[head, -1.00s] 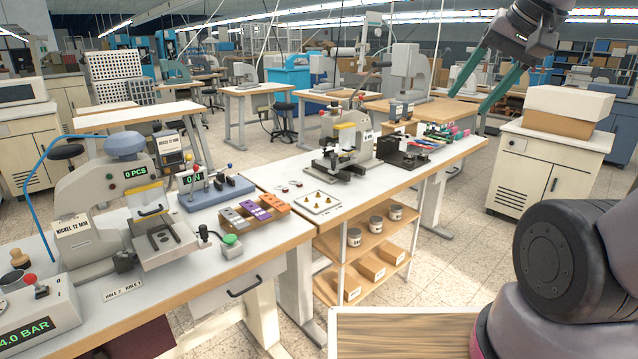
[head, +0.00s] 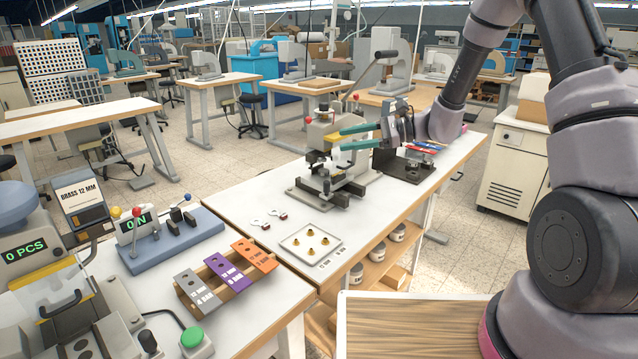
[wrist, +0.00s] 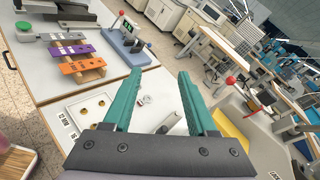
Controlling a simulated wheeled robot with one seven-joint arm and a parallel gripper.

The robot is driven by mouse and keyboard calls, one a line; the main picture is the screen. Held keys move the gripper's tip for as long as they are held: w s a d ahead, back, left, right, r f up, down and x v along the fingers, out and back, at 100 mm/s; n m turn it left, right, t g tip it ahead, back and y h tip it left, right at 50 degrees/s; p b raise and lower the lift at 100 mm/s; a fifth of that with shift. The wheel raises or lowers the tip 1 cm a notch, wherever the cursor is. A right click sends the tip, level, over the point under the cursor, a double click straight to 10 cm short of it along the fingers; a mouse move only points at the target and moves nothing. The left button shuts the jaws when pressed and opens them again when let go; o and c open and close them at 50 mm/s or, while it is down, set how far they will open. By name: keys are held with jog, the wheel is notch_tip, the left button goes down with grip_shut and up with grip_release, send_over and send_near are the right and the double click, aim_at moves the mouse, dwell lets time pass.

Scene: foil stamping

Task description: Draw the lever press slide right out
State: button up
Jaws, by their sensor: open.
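The lever press (head: 325,135) stands on the white middle table in the head view, a grey body with a raised lever. Its low dark slide part (head: 347,192) is at the front of its base; how far it is drawn out I cannot tell. My gripper (head: 341,139), with two teal fingers, is open and reaches in from the right, in front of or above the press. The wrist view shows the open fingers (wrist: 159,72) and the press body (wrist: 245,115) at right. A grey rod-like part (wrist: 168,123) shows between the fingers; contact is not clear.
A tray (head: 288,243) with several brass pieces and two small tagged rings (head: 268,220) lie left of the press. A black fixture (head: 405,165) stands close on its right.

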jog(key=w+f+m+t, duration=0.4)
jog(key=f+m, duration=0.1)
jog(key=f, duration=0.5)
jog(key=w+f+m+t, duration=0.4)
jog(key=f+m, duration=0.1)
jog(key=f, duration=0.5)
jog(key=x, duration=1)
jog(key=shift+a, duration=0.25)
grip_shut()
